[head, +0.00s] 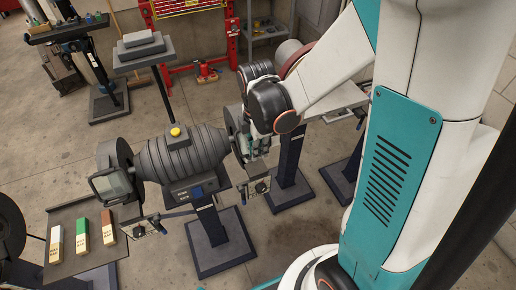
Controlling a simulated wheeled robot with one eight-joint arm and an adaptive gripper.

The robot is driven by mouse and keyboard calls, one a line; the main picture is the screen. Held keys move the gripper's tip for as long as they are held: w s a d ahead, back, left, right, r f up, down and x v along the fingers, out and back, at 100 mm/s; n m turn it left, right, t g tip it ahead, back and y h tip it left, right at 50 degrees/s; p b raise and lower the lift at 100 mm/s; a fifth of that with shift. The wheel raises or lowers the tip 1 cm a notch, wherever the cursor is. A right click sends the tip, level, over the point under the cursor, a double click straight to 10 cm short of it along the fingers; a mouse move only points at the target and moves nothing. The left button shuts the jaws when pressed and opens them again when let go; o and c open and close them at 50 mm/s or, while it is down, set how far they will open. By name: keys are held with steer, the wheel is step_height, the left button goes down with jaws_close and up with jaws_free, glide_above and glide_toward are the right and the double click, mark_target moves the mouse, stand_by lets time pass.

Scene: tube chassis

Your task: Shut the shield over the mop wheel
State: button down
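A grey polishing machine with a ribbed motor (180,152) stands on a dark pedestal. A dark round wheel housing (114,156) is at its left end, with a framed clear shield (111,185) in front of it. A second round housing (234,130) is at its right end, partly hidden by my arm. I cannot tell which end carries the mop wheel, or how far either shield is open. My gripper (259,150) points down beside the right housing. Its fingers are small and partly hidden, so I cannot tell their opening or any contact.
A tray (85,262) with white, green and brown bars is at lower left. Small brackets (150,226) and (253,188) stick out in front of the machine. Other pedestals stand behind, and a red rack (190,30) is at the back. Open floor lies in front.

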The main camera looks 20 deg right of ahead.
steer(key=shift+w+f+t+b, duration=0.15)
steer(key=shift+f+t+b, duration=0.4)
steer(key=shift+t+b, duration=0.3)
steer(key=c, duration=2)
jaws_free()
steer(key=r, duration=0.4)
steer(key=s+r, duration=0.1)
steer(key=r, duration=0.7)
steer(key=shift+s, duration=0.25)
